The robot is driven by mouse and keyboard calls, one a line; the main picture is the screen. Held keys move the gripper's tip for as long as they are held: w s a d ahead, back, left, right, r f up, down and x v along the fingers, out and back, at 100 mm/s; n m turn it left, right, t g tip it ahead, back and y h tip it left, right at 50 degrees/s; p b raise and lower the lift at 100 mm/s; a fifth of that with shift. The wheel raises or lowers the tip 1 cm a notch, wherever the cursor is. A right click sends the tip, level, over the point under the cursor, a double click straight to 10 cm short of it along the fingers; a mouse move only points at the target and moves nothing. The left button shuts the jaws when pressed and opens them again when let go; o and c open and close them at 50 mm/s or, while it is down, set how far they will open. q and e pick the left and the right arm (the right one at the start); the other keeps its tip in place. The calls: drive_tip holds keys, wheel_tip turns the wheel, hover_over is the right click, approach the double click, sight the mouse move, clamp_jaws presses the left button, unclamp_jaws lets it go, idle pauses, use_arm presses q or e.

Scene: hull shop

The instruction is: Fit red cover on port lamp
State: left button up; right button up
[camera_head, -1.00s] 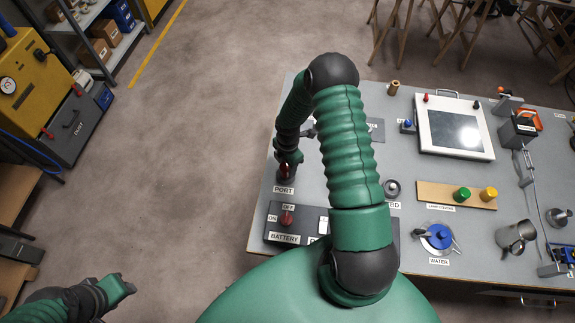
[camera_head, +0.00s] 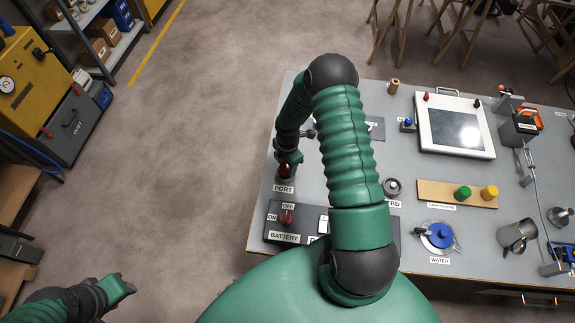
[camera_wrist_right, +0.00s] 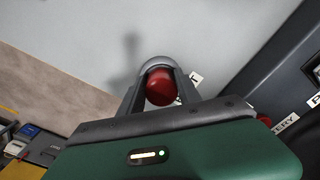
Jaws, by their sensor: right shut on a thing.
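The red cover (camera_wrist_right: 161,87) is between the fingers of my right gripper (camera_wrist_right: 160,92) in the right wrist view. A round grey rim (camera_wrist_right: 158,63) shows just beyond the cover; I cannot tell whether the cover is seated on it. In the head view the right gripper (camera_head: 288,161) points down at the port lamp's place, just above the "PORT" label (camera_head: 284,188), with a bit of red at its tip. The lamp itself is mostly hidden there. My left gripper (camera_head: 127,285) hangs over the floor at the lower left, clear of the bench; its jaw opening is unclear.
The battery panel (camera_head: 272,232) with its red switch knob (camera_head: 286,217) lies just in front of the port lamp. A wooden cover board (camera_head: 430,191) holds a green cover (camera_head: 462,193) and a yellow cover (camera_head: 489,193). My right arm hides the bench's middle left.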

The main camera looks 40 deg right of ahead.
drive_tip(key=o, duration=1.8)
drive_tip(key=shift+r+p, duration=3.3)
drive_tip(key=shift+r, duration=0.75)
